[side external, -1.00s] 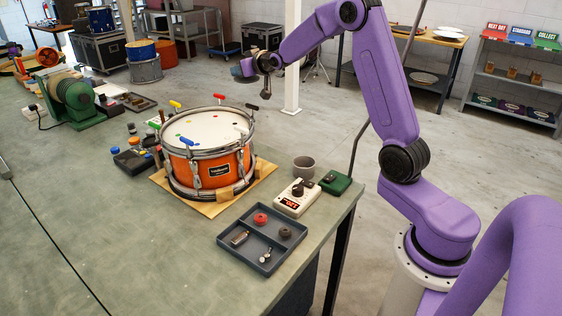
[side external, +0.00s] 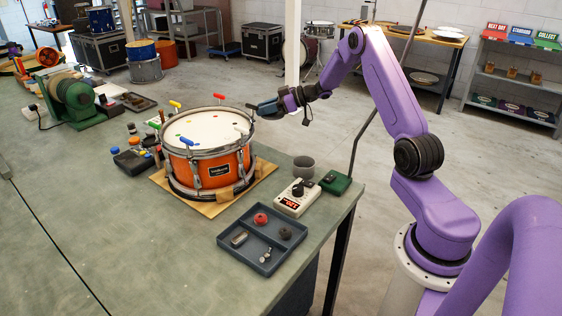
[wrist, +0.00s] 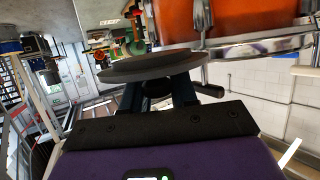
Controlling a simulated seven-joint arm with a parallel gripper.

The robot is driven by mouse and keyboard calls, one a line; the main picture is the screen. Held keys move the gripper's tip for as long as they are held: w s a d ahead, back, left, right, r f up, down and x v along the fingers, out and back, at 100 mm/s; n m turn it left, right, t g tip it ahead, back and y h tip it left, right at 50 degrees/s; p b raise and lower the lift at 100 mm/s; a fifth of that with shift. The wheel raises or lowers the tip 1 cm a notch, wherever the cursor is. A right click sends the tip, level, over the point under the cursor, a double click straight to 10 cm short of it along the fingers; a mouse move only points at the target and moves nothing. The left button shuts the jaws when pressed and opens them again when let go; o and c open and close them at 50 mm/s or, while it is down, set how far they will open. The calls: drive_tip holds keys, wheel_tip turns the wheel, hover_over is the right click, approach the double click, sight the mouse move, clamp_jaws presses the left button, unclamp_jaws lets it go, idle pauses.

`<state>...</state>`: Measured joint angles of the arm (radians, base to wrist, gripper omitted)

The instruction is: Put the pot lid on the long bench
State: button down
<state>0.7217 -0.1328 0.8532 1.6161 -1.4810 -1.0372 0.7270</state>
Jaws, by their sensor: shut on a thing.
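A dark grey, round, flat lid-like disc (wrist: 150,66), which I take as the pot lid, shows nearly edge-on in the wrist view. My gripper (wrist: 158,90) is shut on it; the dark fingers reach to its near side. In the side view my gripper (side external: 272,107) is level with the drum's top, just right of its rim; the lid there cannot be told clearly from the fingers. The long grey-green bench (side external: 85,215) fills the left and front of the side view, with its right edge below my arm.
An orange drum (side external: 210,168) with coloured T-handled keys stands on a wooden board. A grey cup (side external: 303,166), a white meter (side external: 297,198), a green box (side external: 335,182) and a divided tray (side external: 262,240) line the bench's right side. The bench's front left is clear.

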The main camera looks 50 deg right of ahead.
sight(273, 119)
drive_tip(key=s+f+n+g+y, duration=0.1)
drive_tip(key=s, duration=0.1)
drive_tip(key=s+a+f+n+y, duration=0.1)
drive_tip(key=s+f, duration=0.1)
drive_tip(key=shift+g, duration=0.4)
drive_tip(key=shift+n, duration=0.3)
drive_tip(key=shift+s+a+f, duration=0.1)
drive_tip(key=shift+s+f, duration=0.05)
drive_tip(key=shift+f, duration=4.9)
drive_tip(key=shift+f, duration=0.6)
drive_tip(key=c, duration=0.9)
unclamp_jaws()
